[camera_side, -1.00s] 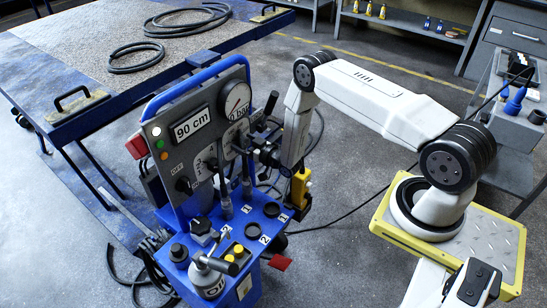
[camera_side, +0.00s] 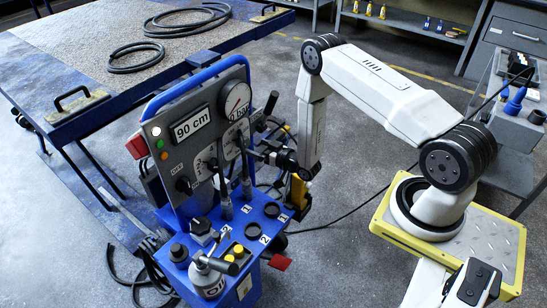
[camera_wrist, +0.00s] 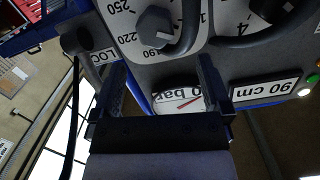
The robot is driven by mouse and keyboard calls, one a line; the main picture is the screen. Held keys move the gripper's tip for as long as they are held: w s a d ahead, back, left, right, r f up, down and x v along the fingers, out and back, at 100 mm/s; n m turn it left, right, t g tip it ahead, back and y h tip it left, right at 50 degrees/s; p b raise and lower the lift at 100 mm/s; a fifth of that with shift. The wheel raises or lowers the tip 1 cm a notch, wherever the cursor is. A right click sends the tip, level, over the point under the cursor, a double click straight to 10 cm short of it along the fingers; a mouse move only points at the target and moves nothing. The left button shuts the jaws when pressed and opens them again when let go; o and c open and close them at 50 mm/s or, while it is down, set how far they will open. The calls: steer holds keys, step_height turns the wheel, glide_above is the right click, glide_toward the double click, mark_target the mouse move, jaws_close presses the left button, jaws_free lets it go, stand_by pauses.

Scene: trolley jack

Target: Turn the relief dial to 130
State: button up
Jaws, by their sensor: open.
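The relief dial (camera_wrist: 155,27) is a grey faceted knob on a white scale plate with 190, 220 and 250 readable in the wrist view. A dark curved lever covers part of the scale, and I cannot tell which mark the knob points to. In the side view the dial's white plate (camera_side: 231,146) is on the sloping grey panel, partly hidden. My gripper (camera_wrist: 162,75) is open and empty, its two dark fingers apart and pointing at the panel. The knob is beyond the fingertips, not between them. In the side view my gripper (camera_side: 262,153) is just right of the panel.
Upright levers (camera_side: 246,178) stand close in front of the dial. Another knob (camera_side: 184,185) is at left. A blue lift table (camera_side: 75,120) stands behind.

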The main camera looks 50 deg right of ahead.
steer(key=shift+a+r+n+g, duration=0.5)
steer(key=shift+a+r+g, duration=1.45)
steer(key=shift+r+g, duration=2.2)
steer(key=s+a+r+g, duration=0.2)
steer(key=s+r, duration=0.3)
steer(key=s, duration=0.3)
steer(key=s+a+r+g, duration=0.3)
steer(key=s+r, duration=0.2)
steer(key=s, duration=0.3)
steer(key=shift+a, duration=0.4)
